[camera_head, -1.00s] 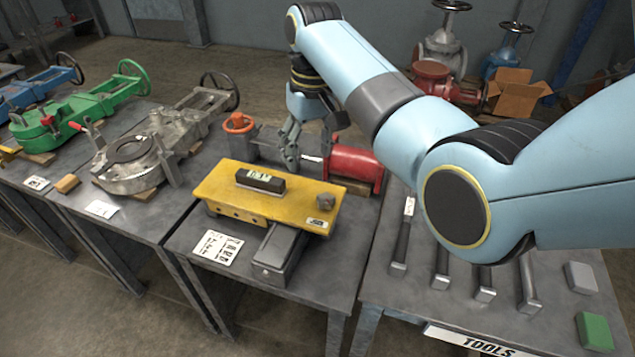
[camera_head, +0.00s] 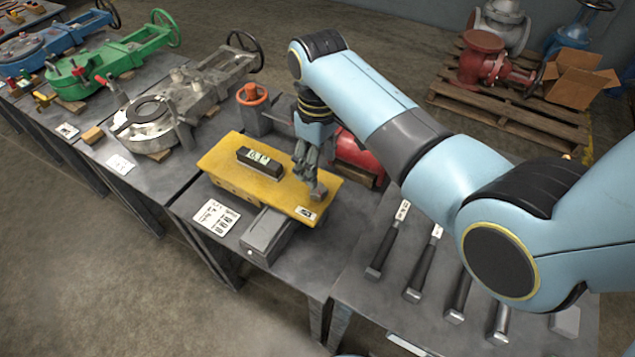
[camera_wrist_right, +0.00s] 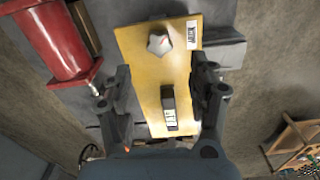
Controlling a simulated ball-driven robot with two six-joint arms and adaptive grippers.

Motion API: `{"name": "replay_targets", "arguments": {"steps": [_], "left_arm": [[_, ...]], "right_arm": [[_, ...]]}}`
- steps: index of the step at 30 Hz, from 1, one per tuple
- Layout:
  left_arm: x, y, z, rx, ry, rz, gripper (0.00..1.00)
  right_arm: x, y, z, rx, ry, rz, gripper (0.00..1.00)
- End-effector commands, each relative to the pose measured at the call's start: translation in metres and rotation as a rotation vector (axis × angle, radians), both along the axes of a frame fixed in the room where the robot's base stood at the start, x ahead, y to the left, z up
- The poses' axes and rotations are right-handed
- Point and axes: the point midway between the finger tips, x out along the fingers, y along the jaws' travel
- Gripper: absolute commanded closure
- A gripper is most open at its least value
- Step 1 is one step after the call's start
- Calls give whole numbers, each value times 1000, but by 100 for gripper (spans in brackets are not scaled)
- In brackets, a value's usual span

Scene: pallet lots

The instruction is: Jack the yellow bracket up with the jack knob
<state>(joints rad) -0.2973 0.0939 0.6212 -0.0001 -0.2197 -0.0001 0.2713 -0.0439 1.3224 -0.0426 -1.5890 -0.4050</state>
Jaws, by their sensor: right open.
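The yellow bracket (camera_head: 222,158) lies on the grey bench, and a dark level-like block (camera_head: 258,162) rests on top of it. The bracket fills the middle of the right wrist view (camera_wrist_right: 140,62), with the dark block (camera_wrist_right: 168,98) on it. The small grey jack knob (camera_head: 318,192) is at the bracket's right end; it also shows in the right wrist view (camera_wrist_right: 158,44). My right gripper (camera_head: 311,176) points down close above the knob. In the right wrist view its fingers (camera_wrist_right: 163,76) are apart, with nothing held. My left gripper is out of view.
A grey block (camera_head: 265,236) is partly under the bracket's front. A paper sheet (camera_head: 215,216) lies at front left. Several dark bar tools (camera_head: 388,240) lie on the right bench.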

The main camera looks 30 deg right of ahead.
Motion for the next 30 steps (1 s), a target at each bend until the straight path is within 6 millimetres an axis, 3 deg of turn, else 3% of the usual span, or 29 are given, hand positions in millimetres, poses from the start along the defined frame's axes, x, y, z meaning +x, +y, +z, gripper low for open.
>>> {"name": "replay_targets", "arguments": {"steps": [6,12,24,30], "left_arm": [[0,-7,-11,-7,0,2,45],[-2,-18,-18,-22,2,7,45],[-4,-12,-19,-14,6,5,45],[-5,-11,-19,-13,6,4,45]], "right_arm": [[0,0,-47,0,3,0,40],[0,-1,-75,0,1,-1,40],[0,0,-82,0,-1,-1,40],[0,0,-82,0,-1,-1,67]]}}
